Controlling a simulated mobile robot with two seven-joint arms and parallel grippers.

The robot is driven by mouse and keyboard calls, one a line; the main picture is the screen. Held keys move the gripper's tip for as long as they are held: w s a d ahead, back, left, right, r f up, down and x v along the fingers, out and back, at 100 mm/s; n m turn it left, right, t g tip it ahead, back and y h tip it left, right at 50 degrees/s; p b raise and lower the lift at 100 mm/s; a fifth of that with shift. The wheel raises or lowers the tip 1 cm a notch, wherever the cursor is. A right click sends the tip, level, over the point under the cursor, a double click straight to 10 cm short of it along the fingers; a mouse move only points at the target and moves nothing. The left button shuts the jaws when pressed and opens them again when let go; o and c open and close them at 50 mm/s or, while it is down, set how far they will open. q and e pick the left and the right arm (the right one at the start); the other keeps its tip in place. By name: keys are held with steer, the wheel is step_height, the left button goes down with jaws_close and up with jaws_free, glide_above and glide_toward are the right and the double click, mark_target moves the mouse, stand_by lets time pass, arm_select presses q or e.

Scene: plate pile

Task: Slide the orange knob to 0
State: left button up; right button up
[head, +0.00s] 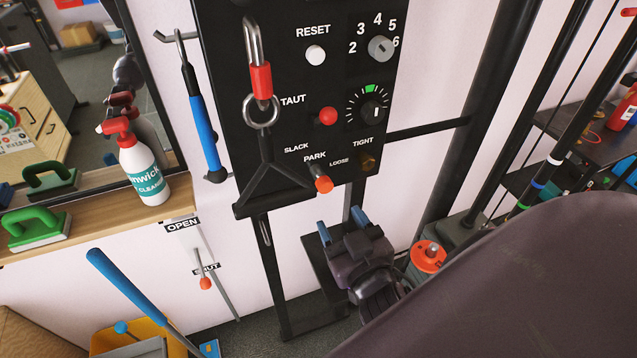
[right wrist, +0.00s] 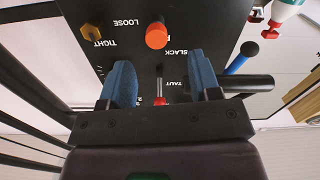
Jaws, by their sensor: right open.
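An orange-red knob (head: 323,184) sticks out at the lower edge of the black panel (head: 225,90), by the PARK label. In the right wrist view an orange knob (right wrist: 156,35) shows ahead, between and beyond the fingertips. Another orange knob (head: 205,283) sits on a thin rod on the wall, near the SHUT label. I see no 0 mark; the panel's dial reads 2 to 6. My right gripper (head: 343,224) is open and empty, just below the panel, with blue fingers (right wrist: 161,75) apart. My left gripper is not in view.
A red knob (head: 327,116), a white button (head: 316,55) and a brass hex knob (head: 367,160) share the panel. A spray bottle (head: 141,165) stands on the left shelf. Black posts rise at the right.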

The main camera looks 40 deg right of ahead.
mark_target(327, 189)
steer(key=x, duration=0.3)
steer(key=p+x, duration=0.1)
steer(key=x, duration=0.2)
steer(key=r+p+x, duration=0.1)
steer(key=x, duration=0.2)
steer(key=shift+d+r, duration=0.1)
steer(key=shift+d, duration=0.15)
steer(key=shift+x, duration=1)
jaws_close()
